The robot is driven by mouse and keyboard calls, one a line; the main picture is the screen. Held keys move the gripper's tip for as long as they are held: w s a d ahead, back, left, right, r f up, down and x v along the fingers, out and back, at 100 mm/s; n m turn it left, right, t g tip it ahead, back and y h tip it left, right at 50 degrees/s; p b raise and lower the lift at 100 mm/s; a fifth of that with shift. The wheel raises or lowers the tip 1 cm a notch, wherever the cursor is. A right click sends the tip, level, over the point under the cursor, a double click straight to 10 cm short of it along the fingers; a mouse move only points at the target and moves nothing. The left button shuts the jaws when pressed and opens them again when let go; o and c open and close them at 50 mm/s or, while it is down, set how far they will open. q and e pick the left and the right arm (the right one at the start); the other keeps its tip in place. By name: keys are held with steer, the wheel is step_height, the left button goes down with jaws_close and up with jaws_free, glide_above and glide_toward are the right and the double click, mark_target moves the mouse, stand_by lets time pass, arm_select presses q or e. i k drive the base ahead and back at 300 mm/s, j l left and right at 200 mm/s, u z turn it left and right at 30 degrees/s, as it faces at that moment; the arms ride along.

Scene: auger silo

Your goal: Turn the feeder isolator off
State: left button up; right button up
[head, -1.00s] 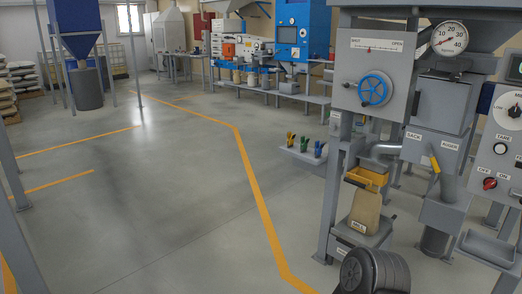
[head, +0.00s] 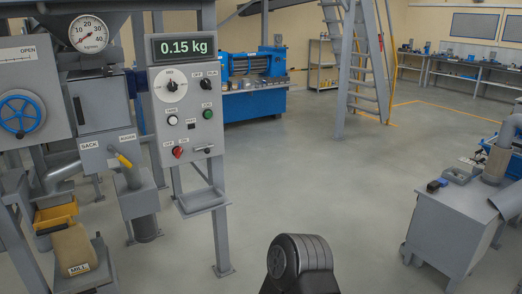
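The feeder's grey control panel (head: 164,133) stands left of centre in the head view. A red rotary switch (head: 178,152), with OFF and ON labels above it, sits low on its left side. It looks like the isolator, and its handle is too small for me to tell its setting surely. Above it are a white-faced dial (head: 173,86), a white button (head: 172,120), a green button (head: 207,114) and a black selector (head: 207,84). Neither of my grippers is in view. A dark rounded part of my own arm shows at the bottom centre, well apart from the panel.
A display (head: 183,47) above the panel reads 0.15 kg. A small grey tray (head: 203,201) juts out below the panel. A sack (head: 73,249) stands at lower left. A grey cabinet (head: 452,232) stands at right. The floor between is clear.

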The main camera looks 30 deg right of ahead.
mark_target(177, 151)
steer(key=i+j+z, duration=0.1)
steer(key=j+z, duration=0.4)
steer(key=j, duration=0.3)
steer(key=j+z, duration=0.5)
steer(key=j, duration=0.3)
steer(key=i+l+z, duration=0.1)
steer(key=i+l, duration=0.85)
steer(key=i+l+z, duration=0.1)
steer(key=i+l, duration=0.75)
steer(key=i, duration=0.2)
